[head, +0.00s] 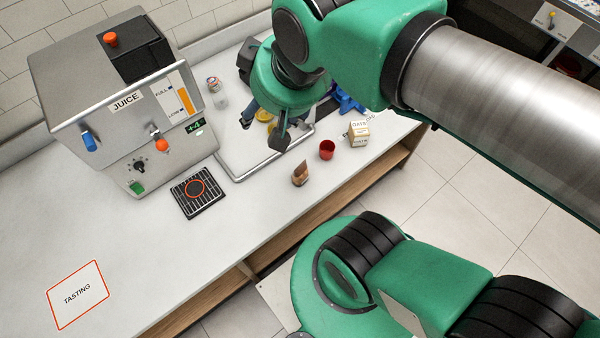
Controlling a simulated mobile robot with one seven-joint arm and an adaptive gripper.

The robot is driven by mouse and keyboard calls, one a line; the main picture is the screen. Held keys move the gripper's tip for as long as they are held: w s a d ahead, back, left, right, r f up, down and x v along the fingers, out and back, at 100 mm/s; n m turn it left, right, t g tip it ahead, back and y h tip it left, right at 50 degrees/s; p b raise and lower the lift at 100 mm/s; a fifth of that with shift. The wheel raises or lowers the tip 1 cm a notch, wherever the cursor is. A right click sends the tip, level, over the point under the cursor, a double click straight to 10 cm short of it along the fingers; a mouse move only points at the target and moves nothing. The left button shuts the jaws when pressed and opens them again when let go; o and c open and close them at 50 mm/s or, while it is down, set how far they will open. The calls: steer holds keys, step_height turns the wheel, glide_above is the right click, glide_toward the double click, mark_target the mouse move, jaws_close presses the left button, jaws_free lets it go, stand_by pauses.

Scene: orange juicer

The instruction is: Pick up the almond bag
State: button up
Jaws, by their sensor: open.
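A small brown bag (300,174), which looks like the almond bag, stands near the front edge of the white counter (240,232); its label is too small to read. My gripper (264,125) points down over the tray area at the back, up and left of the bag in the picture. Its two dark fingers are apart. Yellow items (266,115) show between and behind the fingers, partly hidden. My gripper is clear of the bag.
A red cup (327,150) and an oats box (358,133) stand right of the bag. A white tray (237,172) lies behind it. The juice machine (125,110) and black drip grate (197,192) are left. The counter by the tasting sign (78,294) is clear.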

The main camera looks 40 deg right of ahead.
stand_by(0.3)
steer(key=n+g+p, duration=0.2)
steer(key=g+p, duration=0.4)
steer(key=p, duration=0.2)
glide_above(301, 164)
steer(key=f, duration=3.2)
steer(key=shift+w+a+f, duration=0.1)
steer(key=shift+w+a, duration=0.05)
steer(key=shift+w, duration=0.05)
steer(key=shift+s+f, duration=0.2)
steer(key=shift+f, duration=0.2)
steer(key=shift+f, duration=0.55)
steer(key=shift+f+b, duration=0.3)
steer(key=shift+f, duration=3.45)
